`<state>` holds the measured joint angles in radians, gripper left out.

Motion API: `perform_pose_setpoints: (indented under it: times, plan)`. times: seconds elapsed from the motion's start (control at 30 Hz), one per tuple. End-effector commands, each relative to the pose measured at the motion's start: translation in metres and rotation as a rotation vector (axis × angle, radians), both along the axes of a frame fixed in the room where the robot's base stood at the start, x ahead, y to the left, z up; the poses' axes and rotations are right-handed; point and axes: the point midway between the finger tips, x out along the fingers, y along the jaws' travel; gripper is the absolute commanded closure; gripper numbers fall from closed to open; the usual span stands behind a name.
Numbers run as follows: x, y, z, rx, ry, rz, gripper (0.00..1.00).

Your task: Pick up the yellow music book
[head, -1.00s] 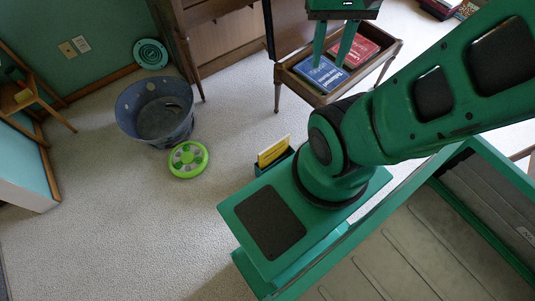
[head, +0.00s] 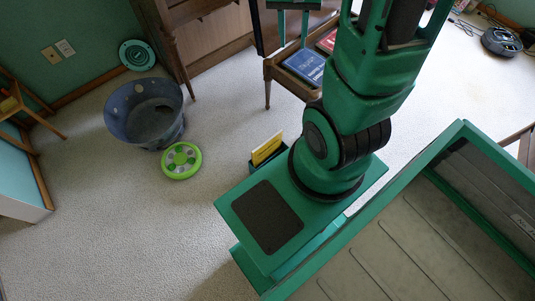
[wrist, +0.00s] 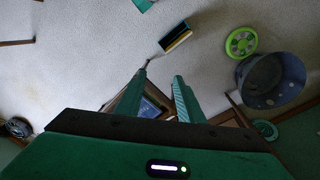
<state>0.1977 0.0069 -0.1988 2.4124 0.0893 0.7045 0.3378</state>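The yellow music book (head: 267,148) stands upright on the carpet in a small dark teal holder (head: 258,167), just beyond my green base in the head view. Its lower part is hidden by the holder. In the wrist view the holder with the yellow book (wrist: 176,40) lies ahead of the fingertips, near the top middle. My gripper (head: 292,43) is up by the wooden bench, well away from the book. In the wrist view its two green fingers (wrist: 160,77) are spread apart with nothing held between them.
A wooden bench (head: 268,75) holds a blue book (head: 305,66) and a red book (head: 327,42) below my gripper. A grey tub (head: 120,122) and green disc toy (head: 181,160) stand left of the book. Open carpet lies between.

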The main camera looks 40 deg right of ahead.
Motion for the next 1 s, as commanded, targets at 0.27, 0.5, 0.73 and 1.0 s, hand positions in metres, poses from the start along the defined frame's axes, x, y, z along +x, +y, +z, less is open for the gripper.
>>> perform_pose_setpoints:
  times: [0.27, 0.5, 0.73, 1.0]
  plan:
    - [0.064, -0.015, -0.084, -0.023, 0.0, -0.121, 0.66]
    - [0.104, -0.02, -0.171, -0.028, -0.011, -0.226, 0.66]
    - [0.124, -0.017, -0.264, -0.022, -0.024, -0.332, 0.66]
    - [0.123, -0.004, -0.382, -0.001, -0.035, -0.465, 0.66]
